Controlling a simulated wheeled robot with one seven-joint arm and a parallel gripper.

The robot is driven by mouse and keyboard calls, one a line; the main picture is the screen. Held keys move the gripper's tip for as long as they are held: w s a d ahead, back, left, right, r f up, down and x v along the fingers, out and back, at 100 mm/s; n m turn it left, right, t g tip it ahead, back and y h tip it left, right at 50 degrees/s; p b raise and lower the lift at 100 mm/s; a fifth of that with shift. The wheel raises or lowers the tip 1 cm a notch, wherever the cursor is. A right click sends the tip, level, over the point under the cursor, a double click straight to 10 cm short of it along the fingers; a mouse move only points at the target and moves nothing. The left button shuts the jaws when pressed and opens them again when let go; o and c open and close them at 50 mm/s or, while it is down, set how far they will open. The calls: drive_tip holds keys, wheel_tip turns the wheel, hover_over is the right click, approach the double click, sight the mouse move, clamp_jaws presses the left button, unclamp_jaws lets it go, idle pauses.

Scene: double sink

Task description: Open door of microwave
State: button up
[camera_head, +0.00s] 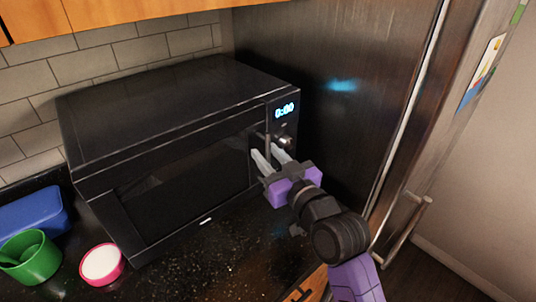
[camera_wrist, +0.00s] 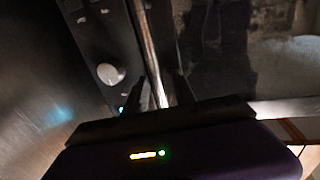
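The black microwave (camera_head: 165,110) stands on the counter, and its door (camera_head: 185,185) looks closed. A vertical metal door handle (camera_wrist: 148,45) shows in the wrist view, beside the control panel with a round knob (camera_wrist: 110,74). In the head view the panel display (camera_head: 284,110) is lit. My gripper (camera_head: 265,152) is at the right side of the microwave front, its two fingers apart and pointing at the handle area. In the wrist view the dark fingertips (camera_wrist: 165,88) lie on either side of the handle's lower part. Contact with the handle cannot be told.
A tall dark metal fridge (camera_head: 345,100) stands close on the right, with a bar handle (camera_head: 408,232). A green cup (camera_head: 30,258), a pink bowl (camera_head: 101,264) and a blue container (camera_head: 35,212) are at the counter's left. Counter in front of the microwave is clear.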

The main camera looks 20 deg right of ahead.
clamp_jaws()
idle(1.2)
